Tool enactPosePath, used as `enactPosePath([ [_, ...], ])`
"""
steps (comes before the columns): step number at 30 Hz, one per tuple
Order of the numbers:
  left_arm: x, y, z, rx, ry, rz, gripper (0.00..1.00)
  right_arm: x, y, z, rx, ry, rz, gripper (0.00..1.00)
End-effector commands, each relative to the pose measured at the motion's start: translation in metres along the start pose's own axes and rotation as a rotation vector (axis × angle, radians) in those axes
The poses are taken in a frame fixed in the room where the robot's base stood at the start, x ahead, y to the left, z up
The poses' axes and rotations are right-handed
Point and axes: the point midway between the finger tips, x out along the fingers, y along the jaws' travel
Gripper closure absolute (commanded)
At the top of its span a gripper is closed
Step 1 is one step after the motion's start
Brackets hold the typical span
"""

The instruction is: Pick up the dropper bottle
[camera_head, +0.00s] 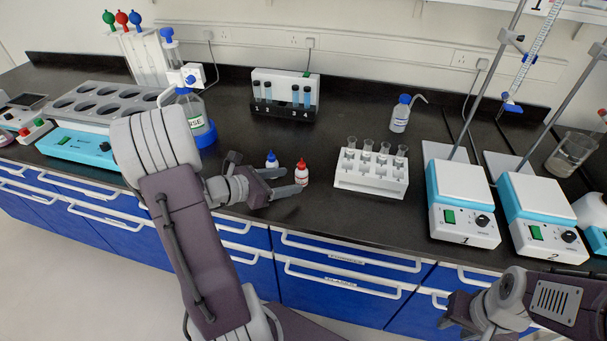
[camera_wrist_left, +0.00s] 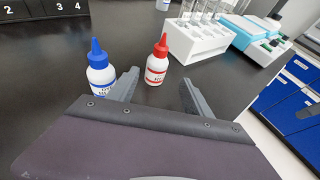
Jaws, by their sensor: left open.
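Two small white dropper bottles stand upright on the black bench. One has a red cap, the red dropper bottle (camera_head: 301,174), and the other a blue cap, the blue dropper bottle (camera_head: 271,160). My left gripper (camera_head: 285,182) is open just in front of them. In the left wrist view the red dropper bottle (camera_wrist_left: 157,62) stands beyond the gap between the open fingers (camera_wrist_left: 158,88). The blue dropper bottle (camera_wrist_left: 99,70) is outside the left finger, its lower part partly hidden. My right gripper (camera_head: 455,318) is low at the front right, away from the bottles; its jaws are unclear.
A white rack with glass tubes (camera_head: 371,180) stands right of the bottles. Two hotplates (camera_head: 462,200) stand further right. A large bottle with a blue base (camera_head: 193,112) is behind my left arm. A vial rack (camera_head: 284,95) stands at the back. Bench between is clear.

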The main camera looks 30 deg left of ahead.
Motion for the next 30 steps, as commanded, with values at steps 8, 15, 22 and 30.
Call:
enactPosePath([
  [8, 0.023, 0.003, 0.002, 0.002, 0.001, -0.004, 0.42, 0.003, 0.0, 0.0, 0.0, 0.0, 0.0, 0.64],
  [15, 0.057, 0.007, 0.004, 0.002, 0.001, -0.002, 0.42, 0.007, 0.0, 0.0, 0.0, 0.0, 0.0, 0.64],
  [22, 0.058, 0.008, 0.005, 0.001, 0.001, 0.0, 0.45, 0.006, 0.0, 0.0, 0.0, 0.0, 0.0, 0.64],
  [30, 0.058, 0.007, 0.005, 0.001, 0.001, 0.0, 0.91, 0.006, 0.0, 0.0, 0.0, 0.0, 0.0, 0.64],
])
